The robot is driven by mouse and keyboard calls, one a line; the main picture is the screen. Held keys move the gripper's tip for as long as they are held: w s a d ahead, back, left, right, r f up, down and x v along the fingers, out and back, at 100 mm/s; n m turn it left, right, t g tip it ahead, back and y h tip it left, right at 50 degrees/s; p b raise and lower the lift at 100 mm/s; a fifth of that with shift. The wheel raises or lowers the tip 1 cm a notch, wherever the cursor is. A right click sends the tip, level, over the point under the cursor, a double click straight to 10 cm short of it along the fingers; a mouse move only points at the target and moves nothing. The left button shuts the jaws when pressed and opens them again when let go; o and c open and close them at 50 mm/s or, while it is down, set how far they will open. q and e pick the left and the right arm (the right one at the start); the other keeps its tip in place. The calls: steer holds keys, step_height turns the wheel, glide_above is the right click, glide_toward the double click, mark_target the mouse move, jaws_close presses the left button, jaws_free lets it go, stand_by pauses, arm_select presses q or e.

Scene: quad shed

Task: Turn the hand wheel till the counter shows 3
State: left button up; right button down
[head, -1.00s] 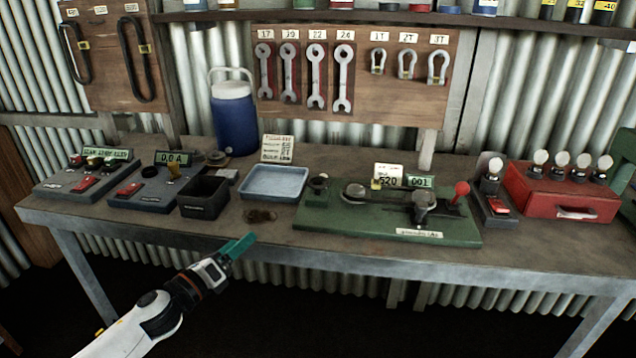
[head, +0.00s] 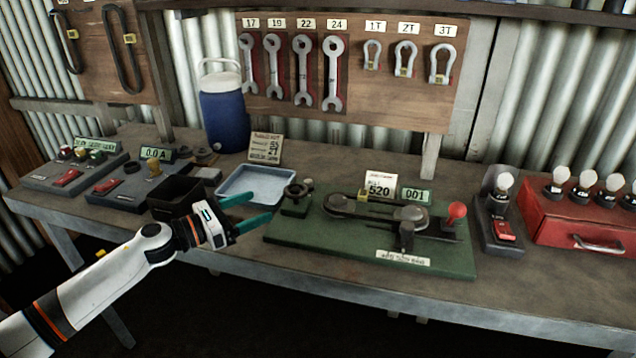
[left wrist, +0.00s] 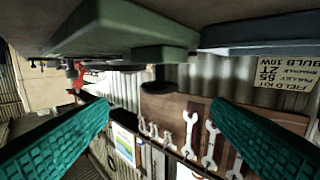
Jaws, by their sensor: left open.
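The green board (head: 350,250) carries a small dark hand wheel (head: 297,190) at its left end, two pulleys with a belt (head: 375,208), and a red-knobbed lever (head: 456,212). The counter (head: 416,195) on the board reads 001. My left gripper (head: 260,207) is open and empty, its green fingers just left of the hand wheel and apart from it. In the left wrist view the two spread fingers (left wrist: 160,135) frame a gap, and the green board (left wrist: 120,40) shows upside down at the top. My right gripper is not in view.
A blue tray (head: 232,187) and a black box (head: 178,191) stand left of the board, close to my left gripper. A label reading 520 (head: 380,190) stands behind the pulleys. A lamp stand (head: 500,215) and a red lamp case (head: 575,222) are at the right.

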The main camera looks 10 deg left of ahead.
mark_target(285, 195)
arm_select(q)
steer(key=shift+w+d+r, duration=0.1)
steer(key=shift+w+d, duration=0.2)
steer(key=shift+w+d+r+p, duration=0.1)
steer(key=shift+w+d+p, duration=0.1)
steer(key=shift+w+p, duration=0.1)
steer(key=p+x, duration=0.1)
steer(key=x, duration=0.3)
steer(key=shift+w+d+r, duration=0.1)
steer(key=shift+d+r, duration=0.05)
steer(key=p+x, duration=0.1)
steer(key=x, duration=0.3)
steer(key=shift+w+d, duration=0.1)
steer(key=shift+d, duration=0.05)
steer(key=shift+w+d+f, duration=0.3)
steer(key=shift+w+d, duration=0.15)
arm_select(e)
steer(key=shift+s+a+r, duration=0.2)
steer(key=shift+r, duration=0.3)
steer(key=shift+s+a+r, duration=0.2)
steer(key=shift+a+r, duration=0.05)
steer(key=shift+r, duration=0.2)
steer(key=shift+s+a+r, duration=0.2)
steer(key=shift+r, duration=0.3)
arm_select(q)
steer(key=shift+c, duration=0.5)
steer(key=c, duration=0.9)
